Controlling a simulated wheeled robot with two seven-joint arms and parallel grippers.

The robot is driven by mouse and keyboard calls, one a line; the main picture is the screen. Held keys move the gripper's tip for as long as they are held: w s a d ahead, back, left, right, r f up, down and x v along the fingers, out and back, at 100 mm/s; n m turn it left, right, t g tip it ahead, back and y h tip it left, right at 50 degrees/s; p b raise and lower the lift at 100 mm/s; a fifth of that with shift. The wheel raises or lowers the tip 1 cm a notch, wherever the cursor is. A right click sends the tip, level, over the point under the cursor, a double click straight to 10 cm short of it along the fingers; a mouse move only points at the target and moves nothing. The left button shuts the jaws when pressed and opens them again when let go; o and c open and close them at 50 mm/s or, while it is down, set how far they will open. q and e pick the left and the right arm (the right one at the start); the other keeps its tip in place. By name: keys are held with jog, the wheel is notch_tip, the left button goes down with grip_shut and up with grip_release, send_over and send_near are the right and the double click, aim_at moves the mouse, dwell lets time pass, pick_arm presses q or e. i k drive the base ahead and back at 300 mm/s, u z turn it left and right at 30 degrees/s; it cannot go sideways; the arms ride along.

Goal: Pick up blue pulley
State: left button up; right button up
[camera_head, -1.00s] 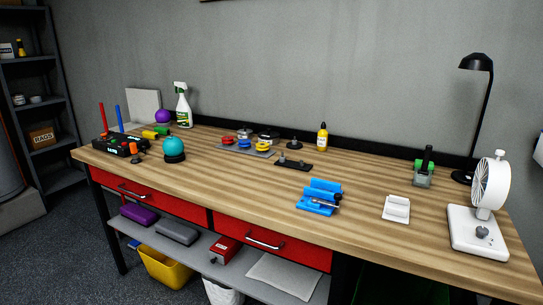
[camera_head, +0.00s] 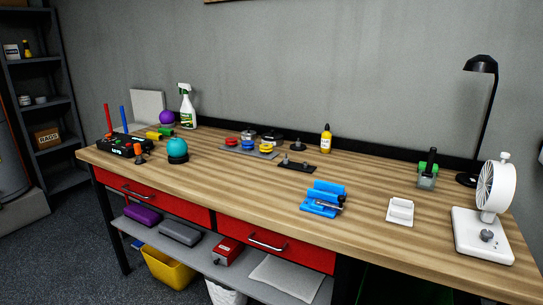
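The blue pulley (camera_head: 248,145) is small in the head view. It sits on a grey plate (camera_head: 238,151) toward the back of the wooden workbench, between a red pulley (camera_head: 232,142) on its left and a yellow pulley (camera_head: 266,149) on its right. Neither of my grippers is in view.
Behind the plate are dark and metallic round parts (camera_head: 271,135). A black plate with pegs (camera_head: 297,166) lies to its right, and a blue fixture (camera_head: 323,198) stands nearer the front. A teal ball (camera_head: 177,146) is at left. Bare wood (camera_head: 235,180) lies in front.

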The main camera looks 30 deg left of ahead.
aim_at(245, 145)
jog(key=u, duration=2.75)
jog(key=i, duration=5)
jog(key=z, duration=4)
